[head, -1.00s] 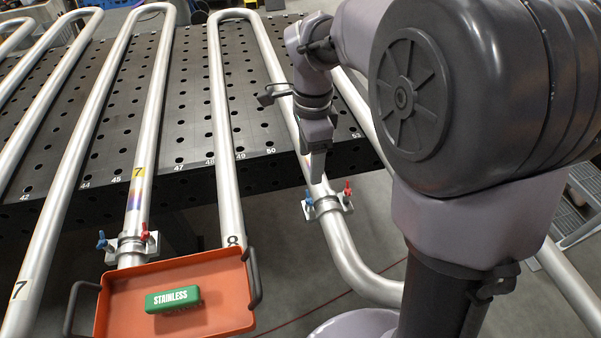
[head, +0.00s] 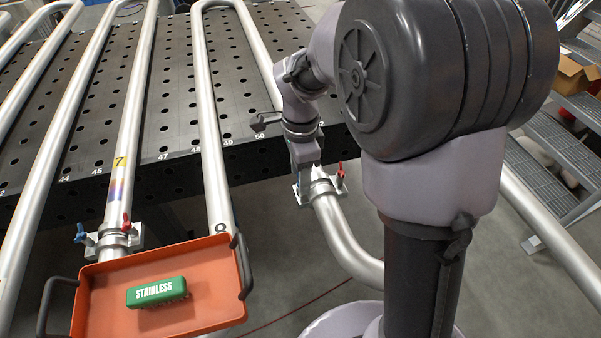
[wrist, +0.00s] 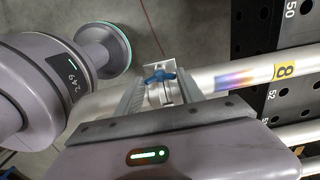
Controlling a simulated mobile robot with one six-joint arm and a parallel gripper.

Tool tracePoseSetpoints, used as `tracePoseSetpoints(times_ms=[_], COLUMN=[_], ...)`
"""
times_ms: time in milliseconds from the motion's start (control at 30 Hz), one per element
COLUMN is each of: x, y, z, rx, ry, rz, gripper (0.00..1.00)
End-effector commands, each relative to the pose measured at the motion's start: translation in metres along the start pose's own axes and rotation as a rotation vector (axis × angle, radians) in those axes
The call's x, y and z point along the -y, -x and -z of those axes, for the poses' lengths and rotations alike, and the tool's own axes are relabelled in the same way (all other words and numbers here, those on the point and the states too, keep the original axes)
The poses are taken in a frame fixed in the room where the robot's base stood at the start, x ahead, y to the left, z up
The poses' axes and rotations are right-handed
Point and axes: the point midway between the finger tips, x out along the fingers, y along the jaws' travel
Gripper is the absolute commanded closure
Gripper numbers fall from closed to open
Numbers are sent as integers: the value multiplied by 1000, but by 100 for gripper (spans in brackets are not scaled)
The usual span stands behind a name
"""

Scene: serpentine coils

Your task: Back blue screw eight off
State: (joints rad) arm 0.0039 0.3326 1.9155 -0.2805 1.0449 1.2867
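The blue screw (wrist: 158,75) shows in the wrist view as a blue wing handle on the clamp (wrist: 168,94), on the pipe beside the yellow 8 label (wrist: 284,71). My gripper (wrist: 160,90) has its two fingers apart, one on each side of the blue screw. I cannot tell whether they touch it. In the head view my gripper (head: 306,182) points down at this clamp (head: 322,186) and hides the blue screw. The red screw (head: 340,174) stands on the clamp's right side.
An orange tray (head: 100,308) holds a green STAINLESS brush (head: 156,291). The clamp by label 7 (head: 113,240) has its own blue screw (head: 80,233) and red screw (head: 126,222). A perforated table (head: 172,110) lies behind. Metal steps (head: 560,140) stand at right.

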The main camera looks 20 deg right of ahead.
Motion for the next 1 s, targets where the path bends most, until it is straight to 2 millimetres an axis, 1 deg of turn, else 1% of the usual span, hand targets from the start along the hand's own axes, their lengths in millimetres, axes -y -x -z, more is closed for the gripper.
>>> tracePoseSetpoints(times_ms=[33,100,267,467,667,1000], x=[0,0,0,0,0,0], y=[0,0,0,1,2,2], z=[0,0,0,0,0,0], rx=[0,0,0,0,1,0], ry=[0,0,9,75,221,543], rz=[0,0,0,0,-1,-1], gripper=[82,95,95,95,95,95])
